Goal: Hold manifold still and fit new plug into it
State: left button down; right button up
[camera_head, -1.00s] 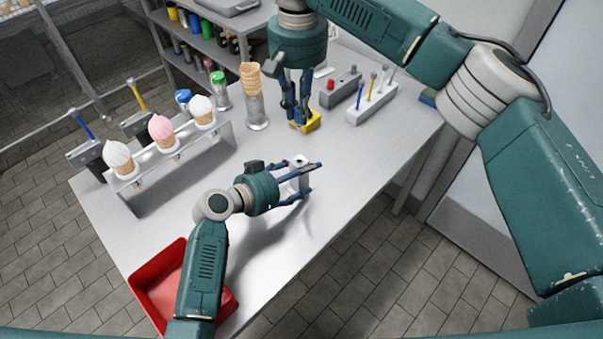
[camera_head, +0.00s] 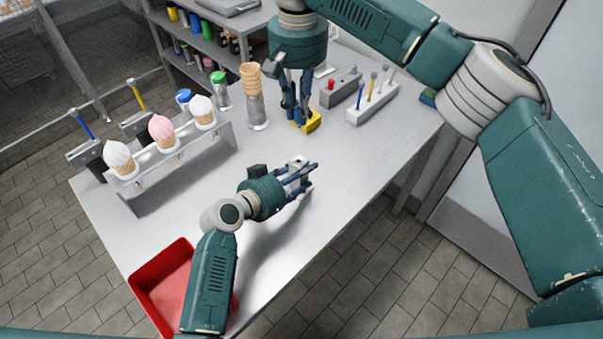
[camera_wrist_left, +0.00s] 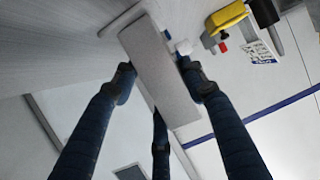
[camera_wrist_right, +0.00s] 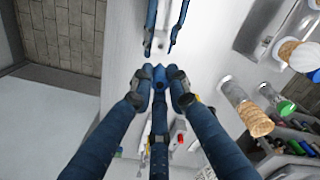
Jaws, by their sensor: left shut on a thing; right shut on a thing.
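My left gripper (camera_head: 303,177) is shut on the manifold, a pale grey block (camera_head: 297,164), above the middle of the table. In the left wrist view the manifold (camera_wrist_left: 160,72) is a long grey bar between the fingers, with a small white stub (camera_wrist_left: 183,46) beside it. My right gripper (camera_head: 296,116) points down farther back, fingertips close together next to a yellow piece (camera_head: 312,122). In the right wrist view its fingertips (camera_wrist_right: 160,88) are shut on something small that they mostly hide. I cannot make out the plug clearly. The two grippers are apart.
A red tray (camera_head: 158,275) stands at the near left. A rack with ice-cream cones (camera_head: 185,158) and a cone stack (camera_head: 251,80) stand on the left and back. Grey holders with tools (camera_head: 371,103) stand at the back right.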

pick_arm(q)
jog(key=shift+s, duration=0.1)
pick_arm(e)
jog(key=shift+d, duration=0.1)
dwell(0.4)
pick_arm(q)
jog(key=shift+m+g+h, duration=0.7)
jog(key=shift+m, duration=0.2)
jog(key=shift+m+g+h, duration=0.5)
jog(key=shift+m+g, duration=0.1)
jog(key=shift+g, duration=0.1)
jog(key=shift+d, duration=0.1)
